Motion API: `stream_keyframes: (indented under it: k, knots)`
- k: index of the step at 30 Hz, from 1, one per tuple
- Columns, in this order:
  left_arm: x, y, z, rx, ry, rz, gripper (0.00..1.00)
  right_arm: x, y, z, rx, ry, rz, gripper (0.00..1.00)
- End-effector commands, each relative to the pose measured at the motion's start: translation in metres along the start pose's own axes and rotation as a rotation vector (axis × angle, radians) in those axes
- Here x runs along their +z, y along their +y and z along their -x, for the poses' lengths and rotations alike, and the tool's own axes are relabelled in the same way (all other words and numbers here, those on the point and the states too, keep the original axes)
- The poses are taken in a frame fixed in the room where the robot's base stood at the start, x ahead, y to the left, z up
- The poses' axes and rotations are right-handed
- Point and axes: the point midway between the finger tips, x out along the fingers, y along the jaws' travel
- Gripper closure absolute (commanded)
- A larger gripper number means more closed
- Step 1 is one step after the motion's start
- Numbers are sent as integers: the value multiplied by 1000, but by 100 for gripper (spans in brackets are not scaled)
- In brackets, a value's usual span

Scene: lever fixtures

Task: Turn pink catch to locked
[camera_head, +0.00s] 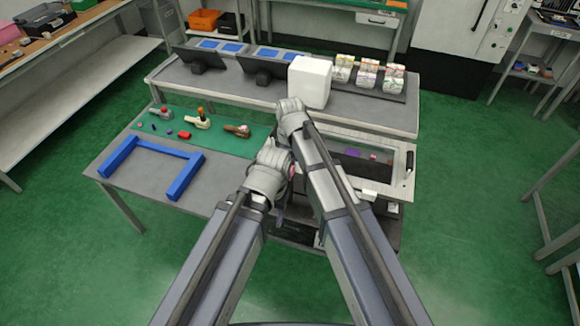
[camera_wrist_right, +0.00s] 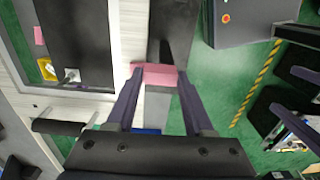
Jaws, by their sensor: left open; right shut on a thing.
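The pink catch (camera_wrist_right: 155,76) shows in the right wrist view as a short pink bar lying crosswise at the edge of a pale frame (camera_wrist_right: 127,30). My right gripper (camera_wrist_right: 160,72) has its two fingers at the bar's ends and is shut on it. In the head view my right wrist (camera_head: 291,112) hides most of the right gripper. A small pink patch (camera_head: 292,170) shows between the arms, perhaps the catch. My left gripper (camera_head: 279,208) is open, low beside the right arm, mostly hidden by its own wrist. Markings for locked are not visible.
The framed dark panel (camera_head: 398,187) has a black handle (camera_head: 409,164) at its right. A white box (camera_head: 310,81) stands behind my wrists. A blue bracket (camera_head: 182,187) and a green mat with small parts (camera_head: 250,148) lie to the left.

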Motion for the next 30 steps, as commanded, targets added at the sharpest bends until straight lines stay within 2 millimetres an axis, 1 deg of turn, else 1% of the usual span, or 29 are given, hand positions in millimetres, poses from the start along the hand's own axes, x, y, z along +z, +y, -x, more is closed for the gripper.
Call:
stream_keyframes:
  k: [3, 4, 11, 12, 19, 23, 26, 30]
  knots:
    - [0, 0, 0, 0, 0, 0, 39, 1, -1, 0, -3, -2, 3, 100]
    - [0, 0, 0, 0, 0, 0, 39, 1, -2, 0, -3, -1, 3, 45]
    - [0, 0, 0, 0, 0, 0, 39, 0, -1, 0, -2, -1, 1, 19]
    - [0, 0, 0, 0, 0, 0, 39, 0, -1, 0, -1, 0, 1, 18]
    - [0, 0, 0, 0, 0, 0, 39, 0, 0, 0, -1, 0, 0, 18]
    - [0, 0, 4, 0, 0, 0, 39, 0, 0, 4, -1, 0, 0, 18]
    - [1, -1, 10, 0, 0, 0, 39, 0, 0, 10, -1, 0, 0, 18]
    - [2, -2, 25, 0, 0, -1, 39, 0, 0, 25, -1, 0, 0, 18]
